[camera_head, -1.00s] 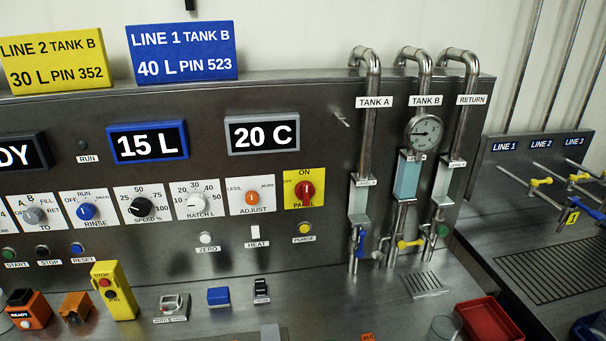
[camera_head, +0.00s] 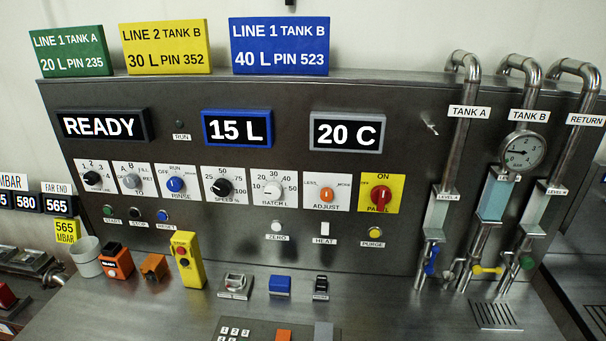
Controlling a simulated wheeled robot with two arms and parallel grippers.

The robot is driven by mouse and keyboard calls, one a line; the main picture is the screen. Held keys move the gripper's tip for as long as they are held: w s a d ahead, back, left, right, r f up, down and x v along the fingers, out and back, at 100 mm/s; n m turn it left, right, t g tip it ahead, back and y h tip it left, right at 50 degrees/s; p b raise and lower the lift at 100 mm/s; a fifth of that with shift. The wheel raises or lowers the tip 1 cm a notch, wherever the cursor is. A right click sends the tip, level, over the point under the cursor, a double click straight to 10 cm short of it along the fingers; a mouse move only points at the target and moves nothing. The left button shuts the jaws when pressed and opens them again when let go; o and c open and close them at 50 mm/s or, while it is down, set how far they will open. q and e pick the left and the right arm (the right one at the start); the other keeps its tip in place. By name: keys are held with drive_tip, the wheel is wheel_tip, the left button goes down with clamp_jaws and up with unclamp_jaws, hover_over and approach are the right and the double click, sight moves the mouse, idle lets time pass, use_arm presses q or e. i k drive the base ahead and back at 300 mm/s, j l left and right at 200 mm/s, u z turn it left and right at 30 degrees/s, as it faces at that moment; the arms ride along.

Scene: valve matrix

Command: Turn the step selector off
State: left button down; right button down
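No label that I can read says "step". A blue knob (camera_head: 175,184) on a white plate marked RINSE carries the words OFF at its left, RUN at its top and a third word too small to read. Its exact pointer direction is hard to tell. Left of it are a grey knob (camera_head: 132,181) marked A, B, FILL and RET, and a black knob (camera_head: 92,178) with numbers. A red knob (camera_head: 381,194) on a yellow PANEL plate also has ON and OFF marks. Neither of my grippers is in view.
A black display (camera_head: 101,126) reads READY; blue and grey displays read 15 L and 20 C. A yellow stop box (camera_head: 187,260), an orange box (camera_head: 116,259) and a blue block (camera_head: 280,285) stand on the steel bench. Pipes and valves (camera_head: 488,200) are at the right.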

sight(175, 184)
drive_tip(key=j+u, duration=0.45)
drive_tip(key=i+j+u, duration=0.15)
drive_tip(key=u, duration=0.35)
drive_tip(key=i+j+u, duration=0.2)
drive_tip(key=u, duration=0.25)
